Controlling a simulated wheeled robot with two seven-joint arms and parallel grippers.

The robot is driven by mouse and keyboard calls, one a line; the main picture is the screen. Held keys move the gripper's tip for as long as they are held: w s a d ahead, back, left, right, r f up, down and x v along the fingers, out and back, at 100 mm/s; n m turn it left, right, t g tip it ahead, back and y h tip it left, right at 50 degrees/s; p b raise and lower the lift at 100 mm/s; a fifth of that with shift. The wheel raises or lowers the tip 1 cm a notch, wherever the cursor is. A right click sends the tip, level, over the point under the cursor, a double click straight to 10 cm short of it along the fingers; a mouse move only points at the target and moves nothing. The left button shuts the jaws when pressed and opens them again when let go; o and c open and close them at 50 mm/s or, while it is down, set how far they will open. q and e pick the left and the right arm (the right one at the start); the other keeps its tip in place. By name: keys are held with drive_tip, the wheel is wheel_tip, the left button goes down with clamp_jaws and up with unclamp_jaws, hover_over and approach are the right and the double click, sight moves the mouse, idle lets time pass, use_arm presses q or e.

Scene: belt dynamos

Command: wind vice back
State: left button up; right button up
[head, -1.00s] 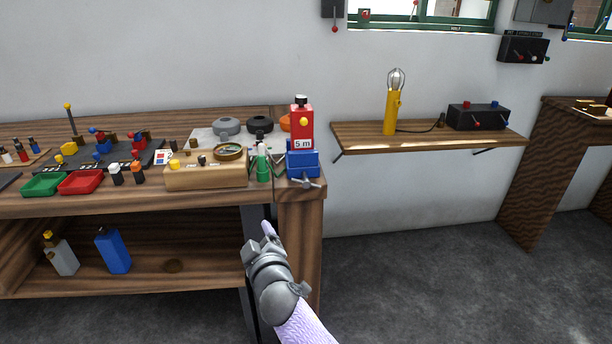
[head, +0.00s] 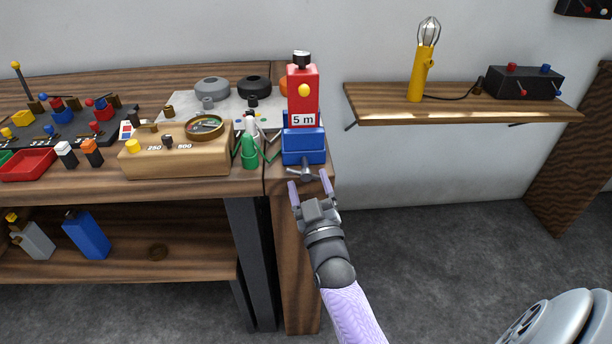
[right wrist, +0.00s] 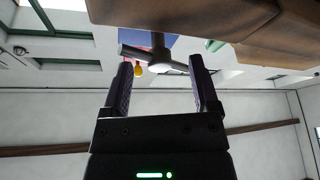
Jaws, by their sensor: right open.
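The blue vice (head: 303,146) stands at the right front corner of the workbench, with a red block marked "5 m" (head: 303,95) upright in it. Its grey handle (head: 306,175) sticks out at the front, over the bench edge. In the right wrist view the handle (right wrist: 160,62) shows as a bar with a round hub, beyond the fingertips. My right gripper (head: 310,185) is open, just in front of the handle, with its two fingers pointing at it. In the right wrist view the gripper (right wrist: 162,85) has nothing between its fingers. My left gripper is not in view.
A wall shelf (head: 460,108) at the right holds a yellow lamp (head: 418,75) and a black box (head: 523,83). The floor in front is clear.

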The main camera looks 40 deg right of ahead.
sight(305, 168)
drive_tip(key=shift+x, duration=1.2)
clamp_jaws()
